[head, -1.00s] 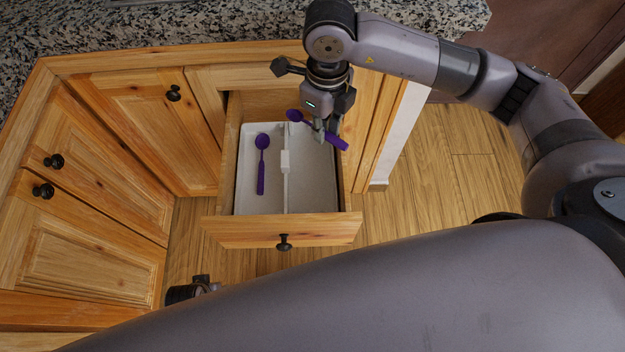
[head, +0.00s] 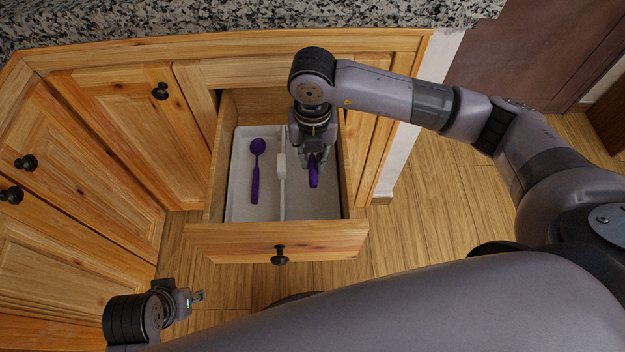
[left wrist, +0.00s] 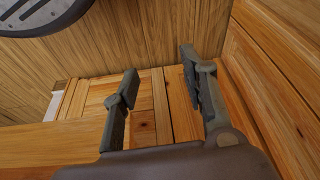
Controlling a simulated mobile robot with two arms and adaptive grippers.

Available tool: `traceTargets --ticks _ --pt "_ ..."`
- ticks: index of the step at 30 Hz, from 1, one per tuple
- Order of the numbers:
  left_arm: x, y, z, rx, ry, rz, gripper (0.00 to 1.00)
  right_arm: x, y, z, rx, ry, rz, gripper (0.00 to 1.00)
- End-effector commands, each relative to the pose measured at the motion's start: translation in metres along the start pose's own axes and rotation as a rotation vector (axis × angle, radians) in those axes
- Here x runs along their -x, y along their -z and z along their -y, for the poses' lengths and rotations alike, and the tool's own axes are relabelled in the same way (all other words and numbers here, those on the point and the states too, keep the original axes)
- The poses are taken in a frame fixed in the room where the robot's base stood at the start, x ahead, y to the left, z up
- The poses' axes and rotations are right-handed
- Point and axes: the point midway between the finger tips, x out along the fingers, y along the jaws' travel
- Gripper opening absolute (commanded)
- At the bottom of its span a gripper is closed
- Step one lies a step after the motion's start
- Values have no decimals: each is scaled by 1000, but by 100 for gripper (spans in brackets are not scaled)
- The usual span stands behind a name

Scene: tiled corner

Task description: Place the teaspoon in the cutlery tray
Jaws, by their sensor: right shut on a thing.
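The white cutlery tray (head: 240,205) lies in the open wooden drawer and has a divider down its middle. One purple spoon (head: 256,175) lies in the tray's left compartment. My right gripper (head: 315,166) is shut on another purple spoon (head: 313,178), over the tray's right compartment. The spoon's handle points toward the drawer front; its other end is hidden by the gripper. I cannot tell whether it touches the tray floor. My left gripper (head: 198,297) is low at the left, outside the drawer. In the left wrist view its fingers (left wrist: 163,92) are apart with nothing between them.
The drawer front (head: 320,240) with its black knob (head: 280,255) sticks out over the wood floor. Cabinet doors (head: 130,140) stand closed at the left. A granite counter (head: 220,35) runs along the back. Open floor (head: 430,210) lies to the right.

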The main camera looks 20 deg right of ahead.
Motion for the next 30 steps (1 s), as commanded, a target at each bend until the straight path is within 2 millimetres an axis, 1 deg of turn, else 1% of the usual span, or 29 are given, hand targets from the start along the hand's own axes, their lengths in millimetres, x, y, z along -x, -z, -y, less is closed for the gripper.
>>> traceTargets --ticks 1,3,6,11,14,18,21,27,30 --pt "7 0 0 0 1 -7 40 -16 1 1 -2 2 -4 0" --pt "17 0 1 1 2 -11 40 -29 0 0 -1 1 -1 0" --pt "26 0 1 1 2 -13 40 -41 0 0 0 0 -1 0" --pt "31 0 1 2 3 -17 40 -50 0 0 0 0 1 0" --pt "37 -1 1 2 4 -20 40 -62 0 0 0 1 -2 0" --pt "32 -2 1 2 4 -19 40 -84 0 0 -1 1 -1 0" --pt "32 -2 1 2 4 -19 40 -90 0 0 1 -1 0 0" --pt "32 -2 1 2 4 -19 40 -89 0 0 1 -1 1 0" --pt "30 -3 1 2 4 -19 40 -92 0 0 1 -1 0 0"
